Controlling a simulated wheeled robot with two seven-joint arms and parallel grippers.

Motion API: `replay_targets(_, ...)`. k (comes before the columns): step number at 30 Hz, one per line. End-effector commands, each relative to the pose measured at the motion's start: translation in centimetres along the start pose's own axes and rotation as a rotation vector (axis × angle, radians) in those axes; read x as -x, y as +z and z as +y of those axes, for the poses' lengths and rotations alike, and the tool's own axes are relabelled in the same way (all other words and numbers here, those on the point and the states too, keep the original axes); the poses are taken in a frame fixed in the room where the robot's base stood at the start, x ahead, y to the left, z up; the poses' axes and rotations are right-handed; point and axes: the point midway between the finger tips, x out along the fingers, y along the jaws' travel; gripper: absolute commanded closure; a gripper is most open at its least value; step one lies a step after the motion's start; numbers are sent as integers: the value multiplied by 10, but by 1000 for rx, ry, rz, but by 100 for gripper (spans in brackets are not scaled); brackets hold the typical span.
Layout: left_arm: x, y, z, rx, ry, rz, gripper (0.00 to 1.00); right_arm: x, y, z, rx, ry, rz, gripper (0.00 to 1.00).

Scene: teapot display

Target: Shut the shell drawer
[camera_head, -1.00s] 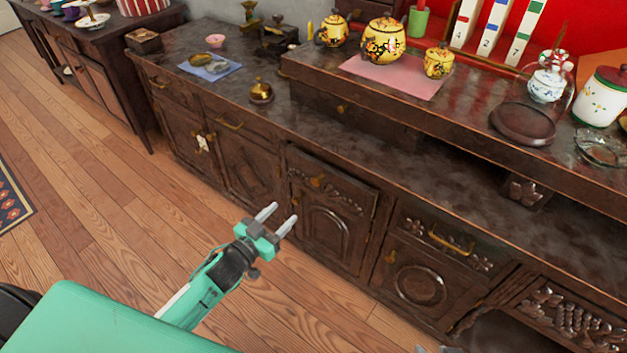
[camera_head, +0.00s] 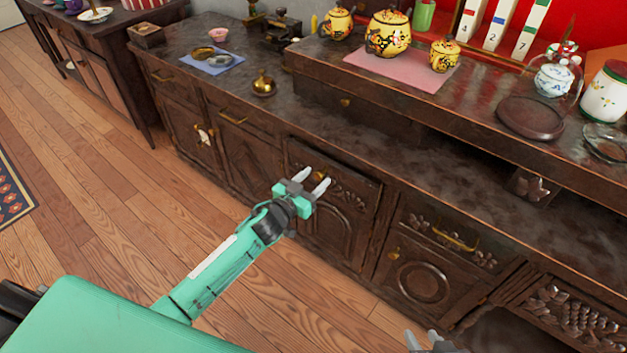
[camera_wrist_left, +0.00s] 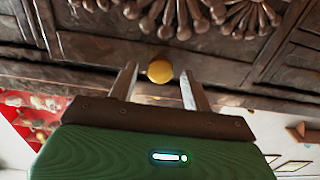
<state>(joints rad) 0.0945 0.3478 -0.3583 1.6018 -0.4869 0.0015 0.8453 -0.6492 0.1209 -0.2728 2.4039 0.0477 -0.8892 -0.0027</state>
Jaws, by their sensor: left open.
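The shell drawer (camera_head: 352,192) is the dark wooden front with carved relief below the counter; its front appears to stand slightly out from the cabinet. In the left wrist view its shell carvings (camera_wrist_left: 250,15) fill the top, with a round brass knob (camera_wrist_left: 160,71) below them. My left gripper (camera_head: 314,180) is in front of this drawer, open, its fingers pointing at it. In the wrist view the knob shows between the two fingertips (camera_wrist_left: 160,80); I cannot tell whether they touch it. Grey tips of my right gripper (camera_head: 425,342) show at the bottom edge, mostly cut off.
The dark counter (camera_head: 370,135) runs above the drawers, with a brass bell (camera_head: 263,84) on it. Another drawer with a brass handle (camera_head: 455,240) is to the right. The wooden floor (camera_head: 130,200) is clear.

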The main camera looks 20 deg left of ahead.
Motion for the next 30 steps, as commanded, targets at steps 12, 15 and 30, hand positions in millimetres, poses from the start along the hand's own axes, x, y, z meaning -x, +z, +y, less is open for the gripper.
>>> replay_targets(12,-2,0,0,0,0,1,74,0,0,-1,0,-2,2,64)
replay_targets(15,-2,0,0,0,0,1,94,0,0,-1,0,-2,2,64)
replay_targets(30,-40,-1,0,1,0,2,100,0,0,0,0,-1,2,64)
